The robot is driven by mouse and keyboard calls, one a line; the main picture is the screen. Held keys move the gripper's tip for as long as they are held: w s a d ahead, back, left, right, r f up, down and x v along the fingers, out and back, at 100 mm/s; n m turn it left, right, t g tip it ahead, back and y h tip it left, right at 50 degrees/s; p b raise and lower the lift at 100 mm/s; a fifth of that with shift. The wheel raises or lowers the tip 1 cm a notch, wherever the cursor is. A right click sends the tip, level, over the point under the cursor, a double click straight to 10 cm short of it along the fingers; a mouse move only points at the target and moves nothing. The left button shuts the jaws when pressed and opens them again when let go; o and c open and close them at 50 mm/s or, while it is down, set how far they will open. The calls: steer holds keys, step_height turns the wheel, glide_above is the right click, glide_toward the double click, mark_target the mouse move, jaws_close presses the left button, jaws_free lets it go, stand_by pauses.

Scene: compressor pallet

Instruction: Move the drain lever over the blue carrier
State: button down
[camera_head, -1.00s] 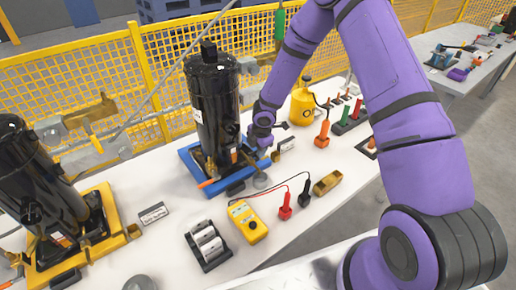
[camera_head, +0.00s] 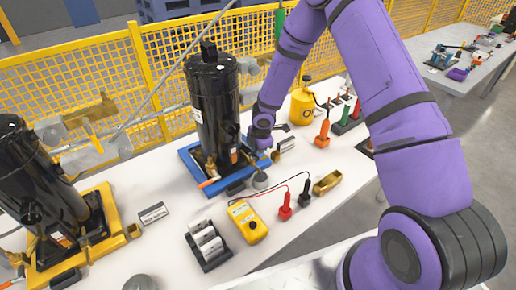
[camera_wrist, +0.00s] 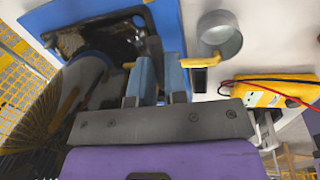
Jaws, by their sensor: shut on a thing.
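The blue carrier (camera_head: 187,155) lies on the white bench under an upright black compressor (camera_head: 215,105). It also shows along the top of the wrist view (camera_wrist: 60,14). My gripper (camera_head: 256,152) is low at the carrier's right front corner. In the wrist view its two blue-grey fingers (camera_wrist: 159,75) are close together, beside the carrier's edge. A yellow lever-like piece (camera_wrist: 203,62) shows on both sides of the fingers, and appears to be the drain lever gripped between them.
A grey cup (camera_head: 260,181) stands close in front of my gripper. A yellow meter (camera_head: 247,222) with red and black probes, a brass scoop-like block (camera_head: 327,184) and a rack of white cylinders (camera_head: 207,246) are nearer. A yellow carrier (camera_head: 105,240) with another compressor stands left.

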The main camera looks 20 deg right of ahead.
steer(key=shift+s+a+m+h, duration=0.1)
steer(key=shift+s+m+h, duration=0.2)
steer(key=shift+m, duration=0.85)
steer(key=shift+s+a+m+h, duration=0.15)
steer(key=shift+s+m, duration=0.2)
steer(key=shift+m, duration=0.75)
steer(key=shift+s+d+m+h, duration=0.1)
steer(key=shift+s+m+h, duration=0.2)
steer(key=shift+m, duration=0.85)
steer(key=shift+a, duration=0.1)
steer(key=c, duration=1.1)
jaws_free()
steer(key=shift+c, duration=0.2)
steer(key=shift+r, duration=0.1)
steer(key=v, duration=1)
steer(key=shift+r, duration=0.35)
